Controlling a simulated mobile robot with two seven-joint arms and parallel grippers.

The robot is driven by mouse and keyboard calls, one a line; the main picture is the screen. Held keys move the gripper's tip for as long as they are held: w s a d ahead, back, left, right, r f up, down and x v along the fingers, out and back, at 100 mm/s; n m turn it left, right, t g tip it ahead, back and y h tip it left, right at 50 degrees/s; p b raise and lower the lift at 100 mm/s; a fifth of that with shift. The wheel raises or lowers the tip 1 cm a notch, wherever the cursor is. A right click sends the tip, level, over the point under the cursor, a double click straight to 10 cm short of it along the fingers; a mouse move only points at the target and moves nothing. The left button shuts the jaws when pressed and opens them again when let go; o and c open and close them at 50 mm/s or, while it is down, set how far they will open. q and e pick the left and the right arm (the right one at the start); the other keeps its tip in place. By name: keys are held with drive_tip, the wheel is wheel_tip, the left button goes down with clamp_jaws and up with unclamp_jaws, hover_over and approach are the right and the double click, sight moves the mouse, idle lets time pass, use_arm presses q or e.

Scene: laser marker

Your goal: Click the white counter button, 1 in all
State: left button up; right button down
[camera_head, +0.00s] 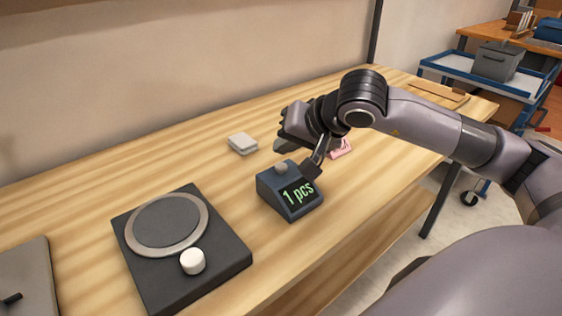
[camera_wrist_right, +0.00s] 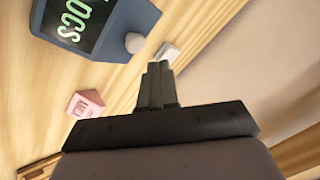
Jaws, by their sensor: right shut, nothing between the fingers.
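The counter (camera_head: 290,207) is a dark blue-grey box with a sloped front on the wooden table; its green display reads "1 pcs". Its pale round button (camera_head: 281,168) is on top. In the right wrist view, the counter body (camera_wrist_right: 118,42) is at the upper left, with the button (camera_wrist_right: 134,42) at its edge near my fingertips. My right gripper (camera_head: 279,147) is shut and empty, just behind and above the button in the head view. In the wrist view its fingertips (camera_wrist_right: 158,66) appear apart from the button. My left gripper is not in view.
A dark device with a round plate (camera_head: 226,262) and a white knob (camera_head: 193,261) stands left of the counter. A white block (camera_head: 242,144) lies behind it. A pink item (camera_head: 341,148) lies to the right, partly behind my arm. The wall borders the table's back.

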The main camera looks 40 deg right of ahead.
sight(285, 167)
drive_tip(key=shift+r+p, duration=1.05)
drive_tip(key=shift+r, duration=0.95)
drive_tip(key=shift+f, duration=0.1)
